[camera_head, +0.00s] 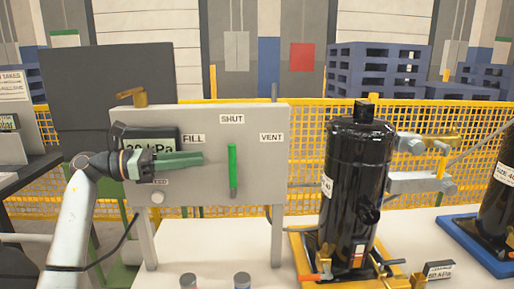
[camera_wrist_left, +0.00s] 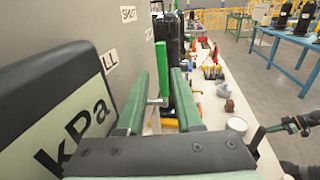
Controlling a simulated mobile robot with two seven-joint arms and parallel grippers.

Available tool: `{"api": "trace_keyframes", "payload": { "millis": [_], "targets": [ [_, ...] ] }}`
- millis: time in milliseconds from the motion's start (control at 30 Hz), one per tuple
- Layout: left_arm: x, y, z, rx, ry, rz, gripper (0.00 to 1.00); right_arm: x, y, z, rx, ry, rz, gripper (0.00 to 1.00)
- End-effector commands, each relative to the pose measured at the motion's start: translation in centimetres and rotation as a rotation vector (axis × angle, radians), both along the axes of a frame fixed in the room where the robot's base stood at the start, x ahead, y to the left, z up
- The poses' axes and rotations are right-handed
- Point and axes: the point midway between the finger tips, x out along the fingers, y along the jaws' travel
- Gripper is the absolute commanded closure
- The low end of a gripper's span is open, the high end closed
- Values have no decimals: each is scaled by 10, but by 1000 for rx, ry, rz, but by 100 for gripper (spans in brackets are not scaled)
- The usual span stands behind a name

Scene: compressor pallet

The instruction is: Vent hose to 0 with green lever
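The grey panel (camera_head: 262,180) carries FILL, SHUT and VENT labels. Its green lever (camera_head: 232,167) stands upright, pointing at SHUT. A dark display (camera_head: 163,146) at the panel's left reads in kPa; its first digit is unclear and my wrist partly covers it. My left gripper (camera_head: 203,158) is left of the lever, fingers pointing right towards it. In the left wrist view its two green fingers (camera_wrist_left: 160,112) are apart, with the lever (camera_wrist_left: 162,68) beyond and between their lines, apparently untouched. What looks like my right gripper (camera_wrist_left: 280,128) shows small at the right edge there.
A black compressor tank (camera_head: 355,185) stands right of the panel in a yellow tray (camera_head: 300,255). A brass fitting (camera_head: 131,97) tops the panel's left side. Small cups (camera_head: 242,281) stand on the pale table in front. Yellow mesh fencing (camera_head: 305,150) runs behind.

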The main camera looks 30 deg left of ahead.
Motion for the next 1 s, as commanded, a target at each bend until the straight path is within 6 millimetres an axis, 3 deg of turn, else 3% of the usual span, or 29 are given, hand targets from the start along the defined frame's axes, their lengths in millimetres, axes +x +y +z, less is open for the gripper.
{"api": "trace_keyframes", "payload": {
  "millis": [167, 600, 1000],
  "targets": [
    [12, -14, 2, -3, -1, -3, 65, -7, 0, 0, 0, 16, 0, 100],
    [70, -77, 2, -4, -3, -4, 65, -9, 2, 8, 2, 24, 4, 100],
    [85, -92, 0, -1, 1, -1, 65, -2, 3, 13, 5, 4, 2, 100]
  ]
}}
